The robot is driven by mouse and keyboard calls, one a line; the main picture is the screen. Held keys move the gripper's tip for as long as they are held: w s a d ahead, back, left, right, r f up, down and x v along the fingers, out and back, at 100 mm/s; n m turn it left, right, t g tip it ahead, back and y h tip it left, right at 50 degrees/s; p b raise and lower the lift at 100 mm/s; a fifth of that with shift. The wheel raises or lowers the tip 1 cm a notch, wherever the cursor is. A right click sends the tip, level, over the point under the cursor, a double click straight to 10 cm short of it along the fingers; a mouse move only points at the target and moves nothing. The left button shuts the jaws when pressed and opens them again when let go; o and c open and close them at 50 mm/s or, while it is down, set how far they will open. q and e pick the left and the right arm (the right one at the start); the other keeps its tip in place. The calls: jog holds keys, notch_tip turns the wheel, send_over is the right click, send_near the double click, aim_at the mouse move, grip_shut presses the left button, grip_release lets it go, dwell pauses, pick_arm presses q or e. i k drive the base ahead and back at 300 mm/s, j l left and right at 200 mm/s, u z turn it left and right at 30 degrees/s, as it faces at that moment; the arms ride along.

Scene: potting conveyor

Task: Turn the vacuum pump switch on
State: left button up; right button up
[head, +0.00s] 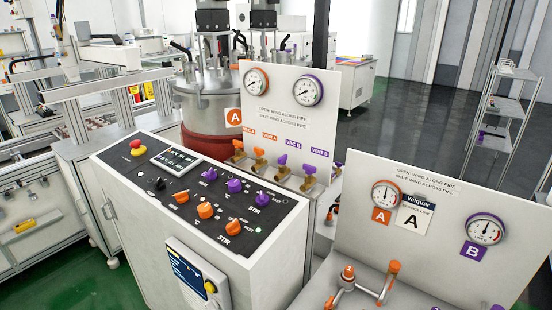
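The control cabinet (130,200) stands at centre-left, with a sloped dark panel (225,215) on top. The panel carries a black knob (160,184), orange knobs such as one near the middle (205,210), and purple knobs such as one at the back (234,185). The small labels beside the black knob are too small to read, so I cannot tell for certain which control is the vacuum pump switch or how it is set. Neither of my grippers shows in the head view.
A red emergency stop (138,145) and a small screen (175,159) share the panel. Behind it stand a gauge board (280,100) with winged valves and a steel vessel (205,98). A second gauge board (440,225) is at the right. Dark floor (415,125) is open at the back.

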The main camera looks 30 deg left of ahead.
aim_at(160, 185)
jog(key=u, duration=1.35)
